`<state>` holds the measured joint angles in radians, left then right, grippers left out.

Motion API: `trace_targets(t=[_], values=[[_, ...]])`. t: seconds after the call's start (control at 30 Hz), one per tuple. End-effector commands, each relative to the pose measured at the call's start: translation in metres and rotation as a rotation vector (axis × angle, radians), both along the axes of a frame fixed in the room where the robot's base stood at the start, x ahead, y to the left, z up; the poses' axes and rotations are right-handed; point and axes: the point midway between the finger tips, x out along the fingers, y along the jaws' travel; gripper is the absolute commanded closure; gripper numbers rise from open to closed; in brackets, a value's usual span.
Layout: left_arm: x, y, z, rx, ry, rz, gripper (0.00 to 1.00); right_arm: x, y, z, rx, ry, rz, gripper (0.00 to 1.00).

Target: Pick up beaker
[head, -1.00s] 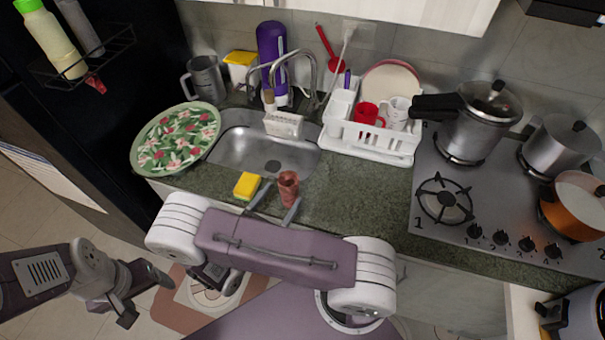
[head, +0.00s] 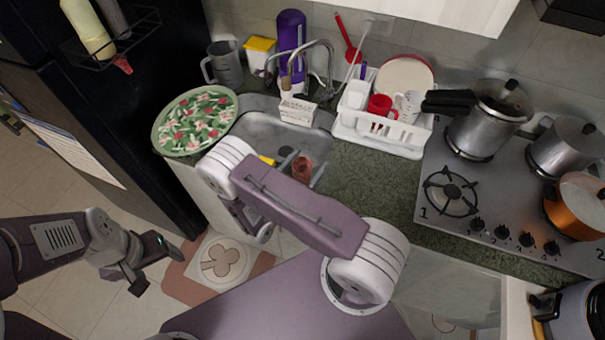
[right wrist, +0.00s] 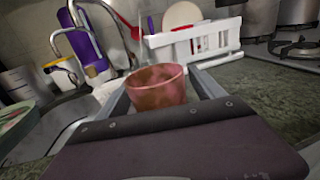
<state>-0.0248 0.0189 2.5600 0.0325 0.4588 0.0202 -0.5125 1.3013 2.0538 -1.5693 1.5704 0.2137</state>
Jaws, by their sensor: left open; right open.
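A reddish-brown cup, which I take to be the beaker (head: 302,168), stands upright on the counter at the sink's front right edge. In the right wrist view the beaker (right wrist: 157,90) sits between the two fingers, with its open rim facing up. My right gripper (head: 301,167) is open, with one finger on each side of the beaker. Whether the fingers touch it I cannot tell. The lower part of the beaker is hidden by the gripper body in the wrist view. My left gripper (head: 152,264) is open and empty above the floor at the lower left.
A yellow sponge (head: 267,160) lies left of the beaker, mostly hidden by my right arm. The sink (head: 262,128) and faucet (head: 325,70) are behind. A white dish rack (head: 400,145) and the stove (head: 455,225) stand to the right. A floral plate (head: 195,120) is at the left.

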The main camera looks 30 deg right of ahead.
Motion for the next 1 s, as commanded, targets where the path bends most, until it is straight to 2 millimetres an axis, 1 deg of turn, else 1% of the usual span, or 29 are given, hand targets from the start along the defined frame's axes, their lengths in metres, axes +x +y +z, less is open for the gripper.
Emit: trace_targets(t=[0.03, 0.07, 0.1, 0.17, 0.2, 0.3, 0.57, 0.67, 0.73, 0.87, 0.93, 1.0], values=[[0.0, 0.0, 0.0, 0.0, 0.0, 0.0, 0.25, 0.0, 0.0, 0.0, 0.0, 0.0, 0.0, 0.22], [0.0, 0.0, 0.0, 0.0, 0.0, 0.0, 0.25, 0.0, 0.0, 0.0, 0.0, 0.0, 0.0, 0.25], [0.0, 0.0, 0.0, 0.0, 0.0, 0.0, 0.25, 0.0, 0.0, 0.0, 0.0, 0.0, 0.0, 0.36], [0.0, 0.0, 0.0, 0.0, 0.0, 0.0, 0.25, 0.0, 0.0, 0.0, 0.0, 0.0, 0.0, 0.53], [0.0, 0.0, 0.0, 0.0, 0.0, 0.0, 0.25, 0.0, 0.0, 0.0, 0.0, 0.0, 0.0, 0.64], [0.0, 0.0, 0.0, 0.0, 0.0, 0.0, 0.25, 0.0, 0.0, 0.0, 0.0, 0.0, 0.0, 0.88], [0.0, 0.0, 0.002, 0.0, 0.0, 0.0, 0.25, 0.0, 0.0, 0.003, 0.0, 0.0, -0.001, 0.89], [0.0, 0.0, 0.011, 0.0, 0.0, 0.0, 0.25, 0.0, 0.0, 0.013, 0.0, 0.0, -0.001, 0.89], [0.0, 0.0, 0.021, 0.0, 0.0, 0.0, 0.25, 0.0, 0.0, 0.025, 0.0, 0.0, -0.001, 0.89], [0.0, 0.0, 0.046, 0.0, 0.0, 0.0, 0.25, 0.0, 0.0, 0.054, 0.0, -0.001, -0.001, 0.89], [0.0, 0.0, 0.055, 0.0, 0.0, 0.0, 0.25, -0.016, -0.008, 0.059, -0.004, 0.007, -0.001, 0.89], [0.0, 0.0, 0.066, 0.0, 0.0, 0.0, 0.25, -0.03, -0.015, 0.069, -0.004, 0.007, -0.001, 0.89]])
